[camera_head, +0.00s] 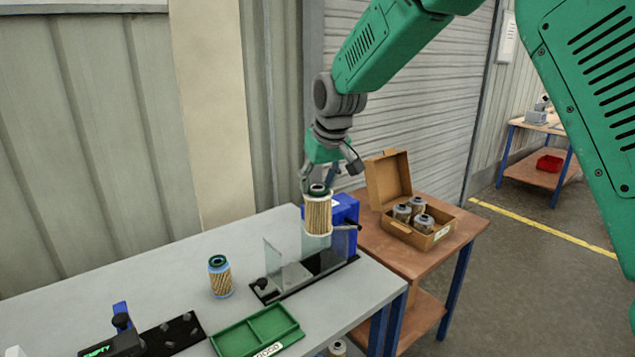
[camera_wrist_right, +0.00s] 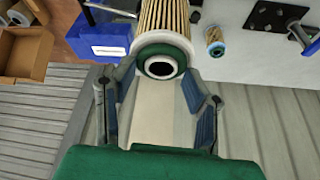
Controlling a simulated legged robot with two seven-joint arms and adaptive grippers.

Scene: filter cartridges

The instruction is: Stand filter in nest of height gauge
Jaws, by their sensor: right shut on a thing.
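My right gripper (camera_head: 319,185) is shut on a pleated tan filter (camera_head: 318,216) with pale end rings and a dark green top. It holds the filter upright by its top end, in front of a blue box. In the wrist view the filter (camera_wrist_right: 163,22) is between the fingers (camera_wrist_right: 162,88), its ring and dark central hole facing the camera. A black device with a lit green display (camera_head: 98,351), a blue clamp and a black plate (camera_head: 172,333) stands at the lower left; it looks like the height gauge. I cannot make out its nest clearly. My left gripper is out of view.
A blue-ended filter (camera_head: 220,276) stands on the grey table (camera_head: 200,258). A fixture with clear panels (camera_head: 290,272) and a blue box (camera_head: 345,212) stands below and beside the held filter. A green tray (camera_head: 225,343) lies in front. A cardboard box (camera_head: 436,238) holds several filters.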

